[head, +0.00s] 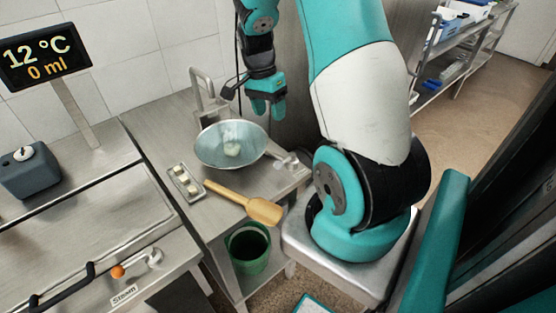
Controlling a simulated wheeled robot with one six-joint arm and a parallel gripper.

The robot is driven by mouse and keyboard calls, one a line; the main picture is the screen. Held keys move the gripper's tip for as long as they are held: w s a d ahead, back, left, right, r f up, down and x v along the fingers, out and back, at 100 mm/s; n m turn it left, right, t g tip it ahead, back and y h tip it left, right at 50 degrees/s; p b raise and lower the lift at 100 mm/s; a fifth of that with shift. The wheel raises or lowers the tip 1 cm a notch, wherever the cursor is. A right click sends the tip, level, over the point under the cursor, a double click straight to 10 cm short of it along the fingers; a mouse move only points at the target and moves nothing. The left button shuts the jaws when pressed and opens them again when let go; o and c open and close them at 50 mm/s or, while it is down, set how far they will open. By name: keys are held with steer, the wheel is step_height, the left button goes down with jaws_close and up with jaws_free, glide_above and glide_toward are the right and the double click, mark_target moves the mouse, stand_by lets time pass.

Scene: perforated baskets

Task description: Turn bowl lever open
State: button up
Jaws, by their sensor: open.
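A metal bowl (206,157) sits on the steel counter, with a small pale mass inside it. A small light metal piece, which looks like the bowl lever (289,162), sticks out at the bowl's right side; its exact position is too small to tell. Nothing is seen between the fingers.
A wooden paddle (245,202) and a small metal tray (185,184) lie in front of the bowl. A metal spout (204,88) stands behind it. A green bucket (248,248) is below the counter. A display (45,55) stands left.

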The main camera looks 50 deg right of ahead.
mark_target(279, 161)
steer(key=s+f+p, duration=0.1)
steer(key=f, duration=0.4)
steer(key=s+f+p, duration=0.1)
steer(key=f, duration=0.5)
steer(key=s+f+p, duration=0.1)
steer(key=f, duration=0.4)
steer(key=shift+s+a+f, duration=0.1)
steer(key=shift+a+f, duration=0.05)
steer(key=shift+f, duration=0.1)
jaws_close()
